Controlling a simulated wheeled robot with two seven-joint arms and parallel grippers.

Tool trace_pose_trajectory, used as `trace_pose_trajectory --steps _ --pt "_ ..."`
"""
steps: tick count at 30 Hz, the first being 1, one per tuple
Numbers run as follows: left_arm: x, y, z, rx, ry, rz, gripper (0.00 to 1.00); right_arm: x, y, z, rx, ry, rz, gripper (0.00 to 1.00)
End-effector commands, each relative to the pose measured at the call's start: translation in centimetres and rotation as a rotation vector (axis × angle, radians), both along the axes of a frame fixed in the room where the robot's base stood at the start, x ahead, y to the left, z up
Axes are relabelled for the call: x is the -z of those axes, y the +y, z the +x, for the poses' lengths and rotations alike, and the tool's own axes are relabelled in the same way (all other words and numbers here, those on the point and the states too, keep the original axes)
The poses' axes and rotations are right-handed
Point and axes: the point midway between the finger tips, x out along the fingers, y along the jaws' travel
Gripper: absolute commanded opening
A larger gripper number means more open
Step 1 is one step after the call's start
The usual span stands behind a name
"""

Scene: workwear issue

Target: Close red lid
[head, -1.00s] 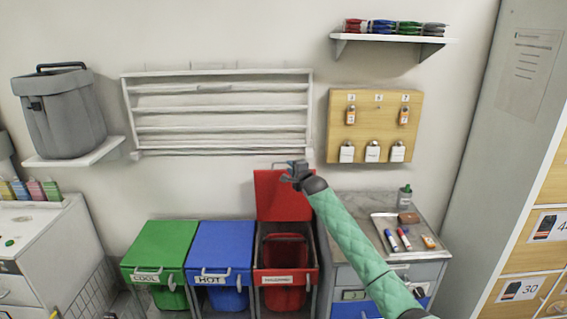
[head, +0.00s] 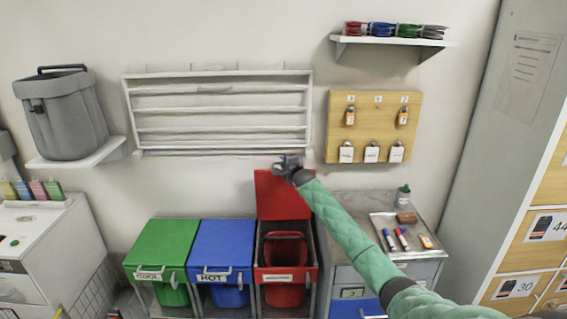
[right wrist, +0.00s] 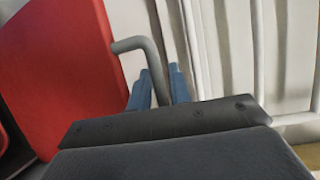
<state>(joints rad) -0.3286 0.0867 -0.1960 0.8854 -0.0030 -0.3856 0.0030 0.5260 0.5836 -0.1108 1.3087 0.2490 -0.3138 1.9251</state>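The red lid (head: 283,196) stands raised, nearly upright against the wall behind its red bin (head: 286,279). My right gripper (head: 283,162) is at the lid's top edge. In the right wrist view the lid (right wrist: 60,75) fills the left side, and its grey bar handle (right wrist: 150,60) runs between the blue fingertips (right wrist: 160,88). The fingers are close together with the bar filling the gap, so the gripper looks shut on the handle. The far end of the bar is hidden by the gripper body. My left gripper is not in view.
A blue bin (head: 222,262) and a green bin (head: 162,262) with closed lids stand left of the red one. A grey cabinet with a tray (head: 385,238) of markers is at the right, under my arm. A white wall rack (head: 218,110) is just above the lid.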

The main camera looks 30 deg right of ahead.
Motion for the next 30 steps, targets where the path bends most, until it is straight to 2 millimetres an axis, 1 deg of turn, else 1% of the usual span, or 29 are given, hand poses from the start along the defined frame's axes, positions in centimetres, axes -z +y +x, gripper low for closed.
trace_pose_trajectory --steps 1,3,4,12,17,19,21,25,26,30 --pt "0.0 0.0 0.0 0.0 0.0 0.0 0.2 0.0 0.0 0.0 0.0 0.0 0.0 0.16" --pt "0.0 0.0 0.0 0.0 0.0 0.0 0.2 0.0 0.0 0.0 0.0 0.0 0.0 0.02" --pt "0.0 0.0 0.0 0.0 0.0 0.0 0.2 0.0 0.0 0.0 0.0 0.0 0.0 0.0" --pt "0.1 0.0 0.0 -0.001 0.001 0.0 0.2 0.1 0.1 -0.1 0.0 -0.002 -0.001 0.0" --pt "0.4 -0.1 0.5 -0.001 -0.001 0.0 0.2 0.5 0.5 -0.7 -0.001 -0.021 -0.011 0.0" --pt "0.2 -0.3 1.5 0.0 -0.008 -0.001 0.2 0.7 0.8 -1.3 0.0 -0.037 -0.019 0.0" --pt "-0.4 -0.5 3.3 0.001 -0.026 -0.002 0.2 0.9 1.3 -2.0 0.0 -0.058 -0.032 0.0" --pt "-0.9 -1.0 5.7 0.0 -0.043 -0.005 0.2 1.5 2.3 -3.6 0.0 -0.107 -0.061 0.0" --pt "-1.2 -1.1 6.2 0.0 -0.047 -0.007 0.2 1.7 2.5 -4.1 0.0 -0.12 -0.069 0.0" --pt "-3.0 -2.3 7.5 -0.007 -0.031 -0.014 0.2 2.3 3.8 -6.0 0.0 -0.183 -0.108 0.0"
